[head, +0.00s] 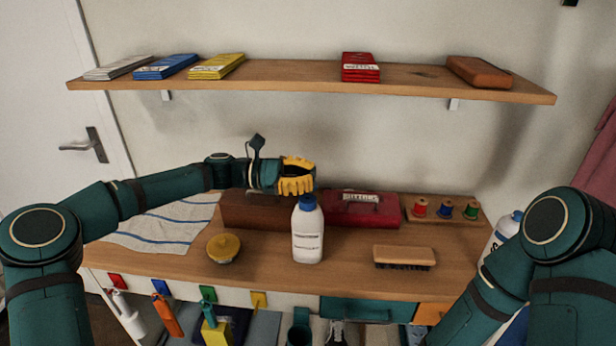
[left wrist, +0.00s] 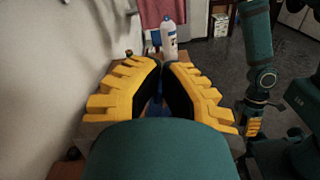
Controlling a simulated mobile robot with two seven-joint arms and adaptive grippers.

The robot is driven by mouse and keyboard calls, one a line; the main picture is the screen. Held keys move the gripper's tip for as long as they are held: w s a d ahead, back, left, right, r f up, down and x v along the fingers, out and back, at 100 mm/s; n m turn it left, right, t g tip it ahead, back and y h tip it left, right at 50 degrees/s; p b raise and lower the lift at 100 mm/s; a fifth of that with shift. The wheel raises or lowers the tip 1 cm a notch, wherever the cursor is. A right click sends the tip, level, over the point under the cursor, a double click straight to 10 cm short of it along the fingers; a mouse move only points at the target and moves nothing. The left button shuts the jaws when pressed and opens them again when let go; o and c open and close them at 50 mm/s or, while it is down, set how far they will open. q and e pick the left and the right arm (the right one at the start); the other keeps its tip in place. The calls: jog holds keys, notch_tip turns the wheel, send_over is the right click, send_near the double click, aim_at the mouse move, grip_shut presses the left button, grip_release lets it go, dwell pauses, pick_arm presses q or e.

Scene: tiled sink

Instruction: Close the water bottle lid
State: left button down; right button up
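The water bottle (head: 308,240) is white with a printed label and stands upright near the middle of the wooden counter. Its blue lid (head: 307,202) is on top; how tightly it sits cannot be told. My left gripper (head: 298,177) has yellow fingers and points right just above the lid. In the left wrist view its fingers (left wrist: 163,68) are apart by a narrow gap, with something blue (left wrist: 156,108) low between them, likely the lid. Contact cannot be told. My right gripper (left wrist: 253,127) hangs low in the left wrist view, too small to read.
A red box (head: 375,213) and a brown box (head: 245,212) stand behind the bottle. A round yellow-topped item (head: 223,247) lies left, a brush (head: 404,256) right. Thread spools (head: 445,209) and another white bottle (head: 506,226) are farther right. A shelf (head: 310,82) runs above.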

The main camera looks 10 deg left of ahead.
pick_arm(q)
jog(key=shift+s+f, duration=0.1)
jog(key=shift+f, duration=0.05)
jog(key=m, duration=0.1)
jog(key=s+m, duration=0.1)
jog(key=m, duration=0.1)
jog(key=shift+s+f, duration=0.15)
jog(key=shift+f, duration=0.15)
jog(key=shift+s+f+m+b, duration=0.2)
jog(key=shift+s+m+b, duration=0.15)
jog(key=shift+m, duration=0.6)
jog(key=shift+s+f+m+b, duration=0.25)
jog(key=shift+m+b, duration=0.2)
jog(key=shift+m, duration=0.5)
jog(key=c, duration=1.2)
grip_release()
jog(key=a, duration=1.2)
